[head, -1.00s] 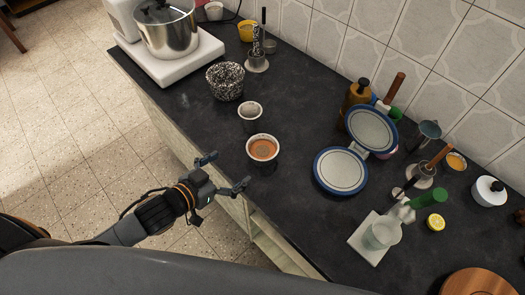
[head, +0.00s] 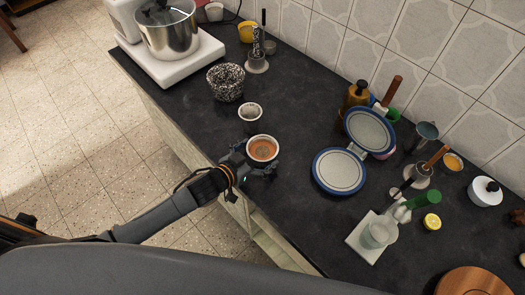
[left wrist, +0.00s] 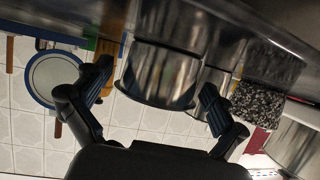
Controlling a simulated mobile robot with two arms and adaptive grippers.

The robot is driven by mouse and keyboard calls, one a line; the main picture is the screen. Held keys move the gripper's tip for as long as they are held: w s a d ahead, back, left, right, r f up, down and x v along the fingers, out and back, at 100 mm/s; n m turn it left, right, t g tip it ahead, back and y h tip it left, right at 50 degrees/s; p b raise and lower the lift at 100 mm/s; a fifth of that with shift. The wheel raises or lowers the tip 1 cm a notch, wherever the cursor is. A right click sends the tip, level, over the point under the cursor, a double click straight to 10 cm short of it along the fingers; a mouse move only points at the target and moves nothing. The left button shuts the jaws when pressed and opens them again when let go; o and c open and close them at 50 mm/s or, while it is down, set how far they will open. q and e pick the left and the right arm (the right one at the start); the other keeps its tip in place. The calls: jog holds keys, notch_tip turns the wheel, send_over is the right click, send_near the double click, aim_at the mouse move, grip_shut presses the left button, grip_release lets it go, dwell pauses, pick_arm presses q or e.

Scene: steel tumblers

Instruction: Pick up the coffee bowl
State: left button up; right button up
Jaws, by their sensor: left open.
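The coffee bowl (head: 262,149), a small light-rimmed cup with orange-brown contents, stands upright near the front edge of the dark counter. My left gripper (head: 257,159) is open at the bowl, with one finger on each side of it. In the left wrist view, the bowl (left wrist: 160,75) appears upside down as a shiny metallic body between the two spread fingers. A gap shows beside each finger there, so the gripper is not closed on it. The bowl's lower side is partly hidden by the gripper in the head view. My right gripper is not in view.
A smaller cup (head: 250,112) stands just behind the bowl, with a black-and-white speckled bowl (head: 226,83) beyond it. An open blue-rimmed waffle iron (head: 340,171) lies to the right. The counter between the bowl and the waffle iron is clear.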

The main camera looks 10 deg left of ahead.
pick_arm(q)
jog(key=shift+x, duration=0.9)
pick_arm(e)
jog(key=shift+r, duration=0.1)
pick_arm(q)
jog(key=shift+c, duration=0.2)
jog(key=c, duration=1.4)
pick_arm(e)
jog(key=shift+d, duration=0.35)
pick_arm(q)
jog(key=shift+r, duration=0.2)
jog(key=shift+r, duration=0.8)
jog(key=shift+s+a+r+b, duration=0.35)
jog(key=shift+s+a+r, duration=1.2)
jog(key=shift+a+r, duration=0.25)
jog(key=shift+s+a+r+b, duration=0.35)
jog(key=shift+s+a+r, duration=1.25)
jog(key=shift+r, duration=0.25)
jog(key=shift+s+a+r+b, duration=0.35)
jog(key=shift+s+a+r, duration=1.1)
jog(key=shift+a+r, duration=0.4)
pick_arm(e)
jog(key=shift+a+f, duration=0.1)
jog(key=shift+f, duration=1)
